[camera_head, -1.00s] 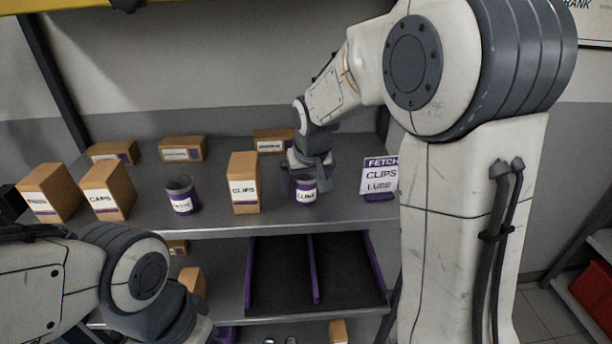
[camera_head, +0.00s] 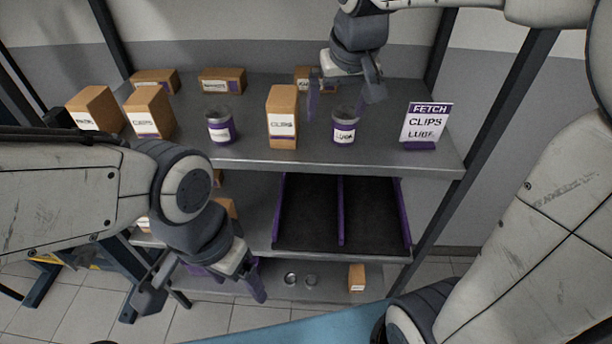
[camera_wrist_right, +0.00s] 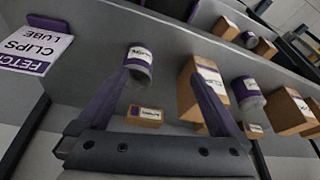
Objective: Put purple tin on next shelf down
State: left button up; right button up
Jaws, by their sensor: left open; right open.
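The purple tin marked LUBE (camera_head: 344,126) stands upright on the top grey shelf (camera_head: 385,155), near its front edge. It also shows in the right wrist view (camera_wrist_right: 139,63), near the finger on the left of that picture. My right gripper (camera_head: 343,98) is open above and behind the tin, its fingers spread to either side, with nothing held. A second purple-banded tin (camera_head: 221,127) stands further left on the same shelf. The shelf below (camera_head: 258,225) carries a dark purple-edged tray (camera_head: 307,212). My left gripper (camera_head: 203,298) is open and empty, low in front of the shelves.
A CLIPS box (camera_head: 282,118) stands left of the LUBE tin, and a FETCH sign (camera_head: 425,125) stands right of it. Several cardboard boxes (camera_head: 150,112) fill the left and back of the shelf. The tray's two compartments look empty. A small box (camera_head: 357,277) sits lower down.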

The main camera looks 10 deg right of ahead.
jog(key=s+a+f+n+g, duration=0.1)
jog(key=s+a+f+n, duration=0.1)
jog(key=s, duration=0.5)
jog(key=s+a+f+n+g, duration=0.1)
jog(key=s+a+f+n, duration=0.2)
jog(key=s+a+f, duration=0.2)
jog(key=s+a+f+n+g+y, duration=0.1)
jog(key=s+a+f, duration=0.3)
jog(key=s, duration=0.6)
jog(key=shift+s+a+f+n+g, duration=0.3)
jog(key=shift+f+n+g, duration=0.25)
jog(key=shift+n, duration=0.25)
